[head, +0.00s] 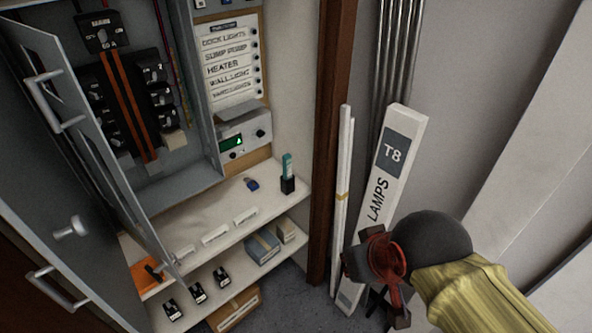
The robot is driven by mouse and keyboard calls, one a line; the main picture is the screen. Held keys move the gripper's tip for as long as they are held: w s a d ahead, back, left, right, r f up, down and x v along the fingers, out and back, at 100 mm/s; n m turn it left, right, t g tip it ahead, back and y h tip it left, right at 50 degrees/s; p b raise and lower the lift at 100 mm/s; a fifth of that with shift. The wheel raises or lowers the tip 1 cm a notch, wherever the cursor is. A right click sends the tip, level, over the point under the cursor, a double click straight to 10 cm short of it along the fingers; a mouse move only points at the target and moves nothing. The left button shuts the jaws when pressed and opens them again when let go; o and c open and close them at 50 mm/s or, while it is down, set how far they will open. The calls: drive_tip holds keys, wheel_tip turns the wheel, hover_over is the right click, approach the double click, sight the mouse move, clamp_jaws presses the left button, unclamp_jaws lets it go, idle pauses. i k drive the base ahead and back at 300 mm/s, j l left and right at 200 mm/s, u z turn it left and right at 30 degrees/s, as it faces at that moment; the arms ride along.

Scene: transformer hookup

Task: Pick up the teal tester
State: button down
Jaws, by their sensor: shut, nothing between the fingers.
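The teal tester (287,166) stands upright in a small black holder (287,186) near the right end of the upper shelf. Its upper part shows and its lower end is hidden in the holder. My gripper (388,306) is at the lower right, in front of the lamp box, well to the right of and below the tester in the picture. It is shut and empty, and its fingertips show only small and dark.
An open grey cabinet door (85,150) stands at the left. A blue item (251,184) lies on the upper shelf (215,208) left of the holder. A brown post (330,130), white tubes (343,200) and a tall lamp box (398,150) stand between the shelf and my arm.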

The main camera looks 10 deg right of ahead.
sight(287, 159)
drive_tip(key=i+j+z, duration=0.1)
drive_tip(key=i, duration=0.4)
drive_tip(key=i+j+z, duration=0.1)
drive_tip(key=i+j, duration=0.15)
drive_tip(key=i, duration=0.25)
drive_tip(key=i+j+z, duration=0.1)
drive_tip(key=i, duration=0.35)
drive_tip(key=j, duration=0.1)
